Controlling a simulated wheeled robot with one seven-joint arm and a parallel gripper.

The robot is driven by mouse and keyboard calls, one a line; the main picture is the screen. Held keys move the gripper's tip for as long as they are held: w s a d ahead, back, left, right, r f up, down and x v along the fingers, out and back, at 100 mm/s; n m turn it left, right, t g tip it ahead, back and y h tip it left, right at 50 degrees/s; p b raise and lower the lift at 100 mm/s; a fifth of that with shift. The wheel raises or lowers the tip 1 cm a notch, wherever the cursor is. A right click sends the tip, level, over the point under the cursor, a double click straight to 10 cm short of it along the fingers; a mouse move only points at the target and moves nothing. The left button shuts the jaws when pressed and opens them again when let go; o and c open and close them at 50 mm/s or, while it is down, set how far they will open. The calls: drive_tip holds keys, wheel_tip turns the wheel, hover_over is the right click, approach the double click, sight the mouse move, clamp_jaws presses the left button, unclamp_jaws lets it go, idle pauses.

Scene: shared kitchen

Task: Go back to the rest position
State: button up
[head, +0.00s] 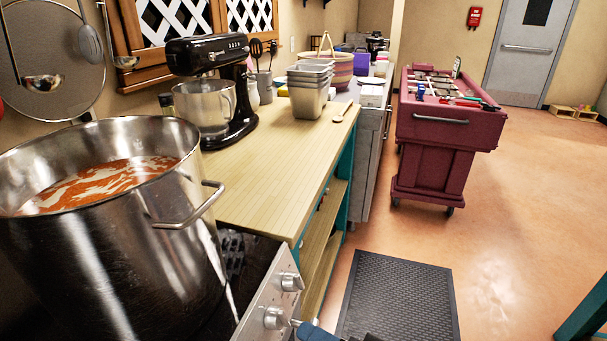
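My gripper does not show clearly in the head view. A small blue and dark piece at the bottom edge, in front of the stove knobs, may be part of my arm, but its fingers are not visible. A large steel pot (110,255) with orange-red, white-streaked contents stands on the stove (255,305) at the left.
A maroon cart (440,145) stands beyond a black floor mat (400,295). Open floor (530,210) lies at the right, before a grey door (525,55).

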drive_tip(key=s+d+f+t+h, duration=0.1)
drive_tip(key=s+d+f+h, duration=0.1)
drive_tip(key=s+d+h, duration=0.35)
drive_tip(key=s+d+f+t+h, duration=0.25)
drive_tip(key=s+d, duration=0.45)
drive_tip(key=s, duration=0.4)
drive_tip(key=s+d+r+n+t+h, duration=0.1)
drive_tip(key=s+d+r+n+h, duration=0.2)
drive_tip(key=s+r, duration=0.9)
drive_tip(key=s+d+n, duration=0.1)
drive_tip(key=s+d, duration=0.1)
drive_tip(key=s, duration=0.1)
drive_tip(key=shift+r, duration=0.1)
